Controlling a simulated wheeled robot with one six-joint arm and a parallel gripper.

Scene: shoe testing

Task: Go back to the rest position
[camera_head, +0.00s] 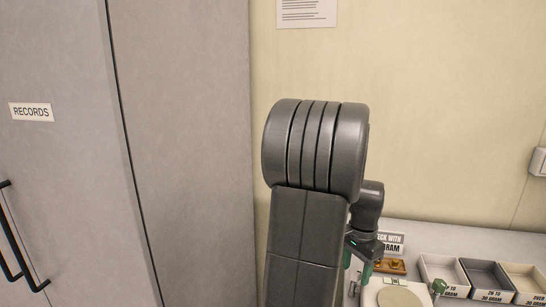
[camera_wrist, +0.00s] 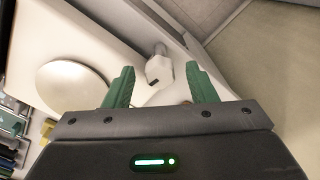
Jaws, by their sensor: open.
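My gripper (camera_head: 357,265) is at the end of my dark grey arm, low over the left end of the work table in the head view. In the wrist view my gripper (camera_wrist: 161,84) has its two green fingers spread wide apart. A small pale object (camera_wrist: 158,68) shows between and beyond the fingers; I see no contact with it. A pale round plate (camera_wrist: 65,75) lies left of the fingers. My arm hides part of the table in the head view.
A grey records cabinet (camera_head: 60,150) with black handles stands at left. On the table (camera_head: 450,237) are a round-topped device (camera_head: 400,297), a brown wooden block (camera_head: 390,266), a sign (camera_head: 391,242) and three labelled trays (camera_head: 487,277). The wall behind is close.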

